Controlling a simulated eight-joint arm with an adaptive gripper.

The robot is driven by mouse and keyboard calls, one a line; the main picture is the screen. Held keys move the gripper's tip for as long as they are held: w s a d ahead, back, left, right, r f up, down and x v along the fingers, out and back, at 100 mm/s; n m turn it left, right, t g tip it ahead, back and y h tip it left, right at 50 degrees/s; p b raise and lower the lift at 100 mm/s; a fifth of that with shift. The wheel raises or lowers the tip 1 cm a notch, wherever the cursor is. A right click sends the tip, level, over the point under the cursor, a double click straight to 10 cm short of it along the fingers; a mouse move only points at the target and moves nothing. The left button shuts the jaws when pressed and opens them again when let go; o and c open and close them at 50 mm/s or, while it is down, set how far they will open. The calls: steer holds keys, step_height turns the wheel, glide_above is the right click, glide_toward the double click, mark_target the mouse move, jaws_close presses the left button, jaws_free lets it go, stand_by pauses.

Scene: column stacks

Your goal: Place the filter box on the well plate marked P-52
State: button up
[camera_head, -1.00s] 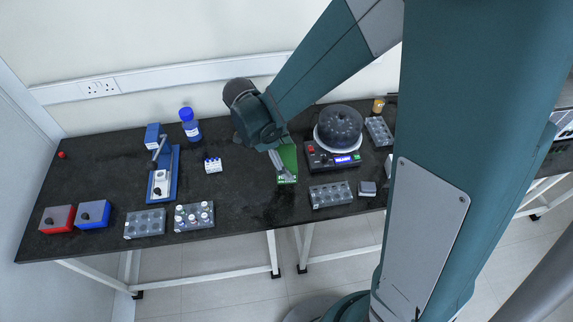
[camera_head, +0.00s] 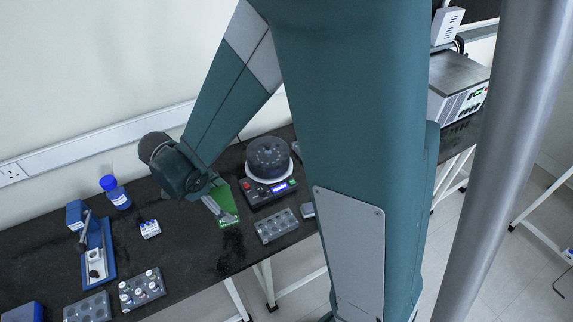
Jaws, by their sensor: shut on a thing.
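A green box with white print (camera_head: 229,197), which looks like the filter box, is at my gripper (camera_head: 215,208), left of the round dark machine. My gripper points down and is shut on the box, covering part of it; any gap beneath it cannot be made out. Grey plates with round wells lie on the bench: one in front of the machine (camera_head: 276,226), an empty-looking one at the lower left (camera_head: 87,308), and one holding several capped vials (camera_head: 141,291). No P-52 mark can be read on any of them.
The domed machine (camera_head: 268,162) stands right of the box. A blue-capped bottle (camera_head: 116,193), a small white rack (camera_head: 150,229) and a blue lever press (camera_head: 98,255) stand to the left. Bare black bench (camera_head: 190,262) lies in front of my gripper.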

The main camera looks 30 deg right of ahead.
mark_target(223, 198)
step_height(223, 198, up, 7)
steer(key=shift+r, duration=0.2)
steer(key=shift+w+d+r, duration=0.2)
steer(key=shift+d, duration=0.05)
steer(key=w+d+n, duration=0.1)
steer(key=w+d, duration=0.4)
steer(key=d, duration=0.6)
steer(key=w+d+n+t+p, duration=0.1)
steer(key=w+d, duration=0.4)
steer(key=d, duration=0.7)
steer(key=w+d+n, duration=0.1)
steer(key=w+d, duration=0.4)
steer(key=d, duration=0.6)
steer(key=s+d+n+t+p, duration=0.1)
steer(key=s+d, duration=0.3)
steer(key=d, duration=1.5)
steer(key=s+d+n, duration=0.2)
steer(key=s+d, duration=0.1)
steer(key=d, duration=1.6)
steer(key=shift+y, duration=0.3)
steer(key=shift+f, duration=2.55)
